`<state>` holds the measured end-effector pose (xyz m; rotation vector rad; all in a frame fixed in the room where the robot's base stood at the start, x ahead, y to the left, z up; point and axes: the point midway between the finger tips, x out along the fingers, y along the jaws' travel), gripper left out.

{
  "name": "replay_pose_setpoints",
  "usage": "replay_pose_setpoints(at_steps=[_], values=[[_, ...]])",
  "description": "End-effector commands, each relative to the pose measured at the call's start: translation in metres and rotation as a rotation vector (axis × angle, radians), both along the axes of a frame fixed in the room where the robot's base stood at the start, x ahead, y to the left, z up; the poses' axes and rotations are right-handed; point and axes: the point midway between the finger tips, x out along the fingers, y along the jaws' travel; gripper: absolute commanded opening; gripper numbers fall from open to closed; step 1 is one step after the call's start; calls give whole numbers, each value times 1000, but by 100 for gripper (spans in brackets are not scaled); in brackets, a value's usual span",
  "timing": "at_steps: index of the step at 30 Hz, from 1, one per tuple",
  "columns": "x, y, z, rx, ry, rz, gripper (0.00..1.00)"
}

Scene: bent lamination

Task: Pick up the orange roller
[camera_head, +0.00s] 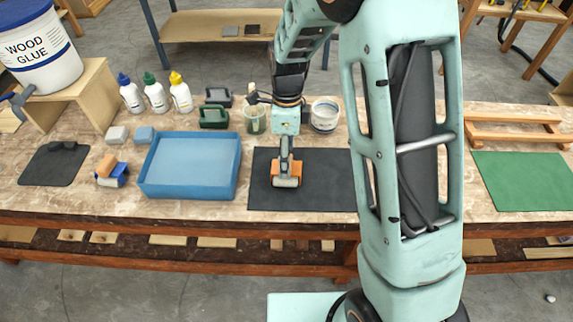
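The orange roller (286,181), with orange side parts and a pale cylinder, is at the dark mat (325,190) in the middle of the bench. My gripper (285,160) points down right over it, and its dark fingers meet the roller's upper part. The fingers are small and overlap the roller, so I cannot tell whether they are closed on it. I also cannot tell whether the roller rests on the mat or is slightly above it. My arm hides part of the mat's right side.
A blue tray (190,193) stands left of the mat. A blue roller (118,177) lies near a smaller dark mat (50,168). Several glue bottles (155,95), jars (324,117) and a wood glue bucket (40,52) stand behind. A green mat (525,182) lies right.

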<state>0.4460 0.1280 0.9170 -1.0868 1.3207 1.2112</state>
Motion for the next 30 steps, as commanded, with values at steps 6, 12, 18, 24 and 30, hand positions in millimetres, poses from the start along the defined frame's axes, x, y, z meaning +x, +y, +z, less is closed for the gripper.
replay_pose_setpoints(at_steps=[6,12,18,24,30], values=[[-2,0,-19,0,1,0,68],[-2,0,-19,0,-1,0,68],[-2,0,-19,0,-1,1,46],[-2,0,-19,0,-1,1,24],[-2,0,-19,0,-1,1,18]])
